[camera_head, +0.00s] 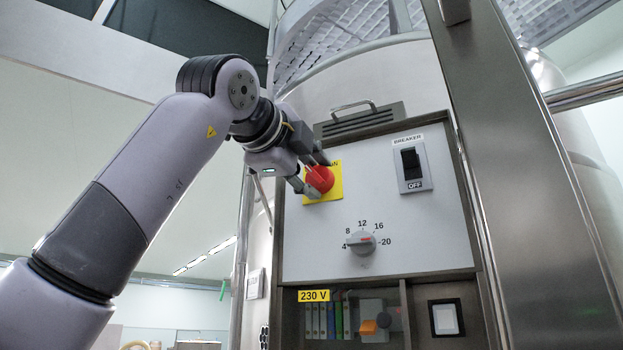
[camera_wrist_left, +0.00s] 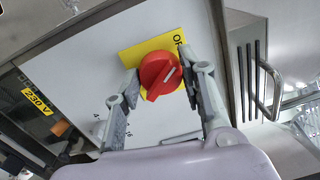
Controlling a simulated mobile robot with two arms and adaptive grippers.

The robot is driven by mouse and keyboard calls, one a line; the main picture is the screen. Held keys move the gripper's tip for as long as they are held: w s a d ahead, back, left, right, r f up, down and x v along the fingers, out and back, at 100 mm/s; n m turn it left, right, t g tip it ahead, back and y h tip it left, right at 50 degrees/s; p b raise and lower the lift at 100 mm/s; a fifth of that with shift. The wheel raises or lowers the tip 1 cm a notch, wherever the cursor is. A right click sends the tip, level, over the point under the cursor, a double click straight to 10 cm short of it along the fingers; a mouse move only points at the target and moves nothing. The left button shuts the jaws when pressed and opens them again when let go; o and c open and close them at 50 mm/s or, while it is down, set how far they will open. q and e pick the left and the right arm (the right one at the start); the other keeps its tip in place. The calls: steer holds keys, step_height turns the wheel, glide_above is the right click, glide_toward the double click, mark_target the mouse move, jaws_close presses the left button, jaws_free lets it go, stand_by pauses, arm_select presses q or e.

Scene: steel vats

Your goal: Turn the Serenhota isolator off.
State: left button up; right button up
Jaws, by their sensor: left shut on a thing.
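The isolator is a red rotary knob (camera_head: 320,179) on a square yellow plate (camera_head: 337,184), at the upper left of a light grey panel. No Serenhota name is readable. My left gripper (camera_head: 315,177) reaches in from the left with its fingers around the knob. In the left wrist view the red knob (camera_wrist_left: 160,75) sits between the two fingers, which are shut on its sides. A pale line on the knob slants there. Lettering on the yellow plate (camera_wrist_left: 146,51) is partly hidden by a finger. My right gripper is not in view.
The panel also holds a black breaker switch (camera_head: 411,164) above an OFF label, and a grey dial (camera_head: 361,243) with numbers. Below are a 230 V label (camera_head: 314,296) and a white square switch (camera_head: 445,319). A steel post (camera_head: 530,180) stands at the right.

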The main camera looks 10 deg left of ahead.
arm_select(q)
steer(key=shift+f+n, duration=0.1)
steer(key=shift+n, duration=0.6)
steer(key=o, duration=1.1)
steer(key=shift+o, duration=0.2)
steer(key=shift+s+a, duration=0.1)
steer(key=shift+s, duration=0.05)
steer(key=v, duration=1.1)
steer(key=shift+s, duration=0.4)
steer(key=shift+a, duration=0.1)
